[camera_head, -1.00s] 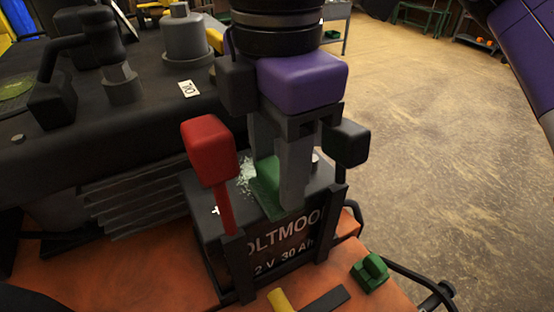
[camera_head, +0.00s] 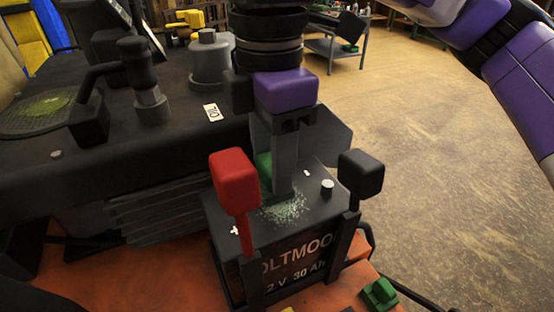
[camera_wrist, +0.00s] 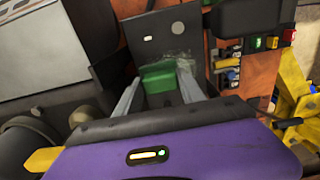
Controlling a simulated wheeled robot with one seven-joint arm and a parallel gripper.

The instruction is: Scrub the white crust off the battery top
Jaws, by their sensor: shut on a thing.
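The black battery (camera_head: 290,255) has white lettering on its front. Pale, speckled white crust (camera_head: 284,207) lies on its top towards the front middle; a pale patch of crust also shows in the wrist view (camera_wrist: 178,57). My gripper (camera_head: 276,184) points down over the rear part of the battery top, behind the crust. It is shut on a green scrubber (camera_head: 264,168), mostly hidden by the fingers in the head view. The scrubber shows between both fingers in the wrist view (camera_wrist: 158,77). I cannot tell whether it touches the top.
A red-capped lead (camera_head: 234,180) stands at the battery's front left and a black-capped one (camera_head: 360,172) at its right. A bare round post (camera_head: 327,187) rises near the right edge. The dark engine (camera_head: 140,160) is left. A small green block (camera_head: 379,293) lies front right.

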